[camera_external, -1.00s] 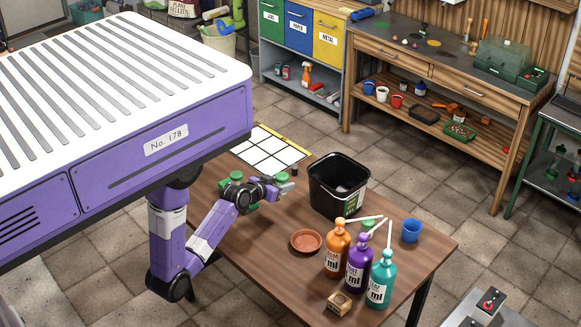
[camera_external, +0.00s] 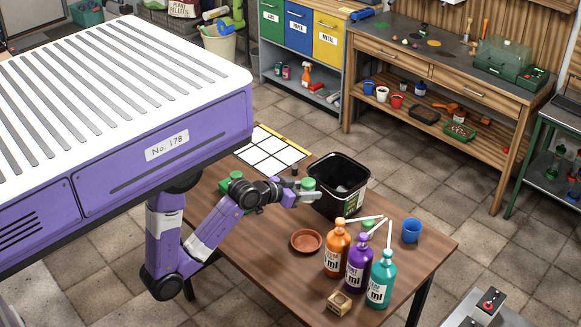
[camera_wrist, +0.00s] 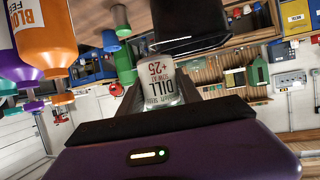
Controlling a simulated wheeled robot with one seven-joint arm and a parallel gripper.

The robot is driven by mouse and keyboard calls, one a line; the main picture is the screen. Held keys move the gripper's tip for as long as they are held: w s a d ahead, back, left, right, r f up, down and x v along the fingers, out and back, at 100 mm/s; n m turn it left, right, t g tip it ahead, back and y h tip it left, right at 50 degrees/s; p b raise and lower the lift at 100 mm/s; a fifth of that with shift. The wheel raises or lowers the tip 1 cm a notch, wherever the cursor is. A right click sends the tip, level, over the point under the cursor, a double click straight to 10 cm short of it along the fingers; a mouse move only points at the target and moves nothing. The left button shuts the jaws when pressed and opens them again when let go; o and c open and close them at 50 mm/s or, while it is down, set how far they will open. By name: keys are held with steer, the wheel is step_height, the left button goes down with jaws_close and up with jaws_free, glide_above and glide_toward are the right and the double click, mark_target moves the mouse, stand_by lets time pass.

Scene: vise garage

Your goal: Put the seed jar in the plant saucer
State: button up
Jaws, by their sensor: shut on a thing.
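The seed jar (camera_external: 308,185) has a green lid; in the wrist view the same jar (camera_wrist: 163,85) shows a white label reading "DILL +25". My gripper (camera_external: 312,194) is shut on it and holds it raised beside the black bin. In the wrist view the jar sits between the dark fingers of my gripper (camera_wrist: 160,100). The plant saucer (camera_external: 306,241) is a shallow terracotta dish on the brown table, in front of and below the jar. It looks empty. I do not make it out in the wrist view.
The black bin (camera_external: 345,203) stands behind the jar. Orange (camera_external: 337,252), purple (camera_external: 358,267) and teal (camera_external: 381,281) pump bottles stand right of the saucer, with a blue cup (camera_external: 411,230) beyond. A wooden block (camera_external: 340,303) lies near the front edge. The table (camera_external: 270,240) is bare left of the saucer.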

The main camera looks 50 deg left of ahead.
mark_target(307, 243)
steer(key=shift+s+d+r, duration=0.1)
steer(key=shift+s+d, duration=0.2)
steer(key=shift+d, duration=0.15)
steer(key=shift+a+f+b, duration=0.15)
steer(key=shift+f+b, duration=0.15)
steer(key=shift+b, duration=0.35)
step_height(307, 243, down, 19)
steer(key=b, duration=0.3)
steer(key=shift+r, duration=0.1)
steer(key=o, duration=1.4)
steer(key=shift+c, duration=0.2)
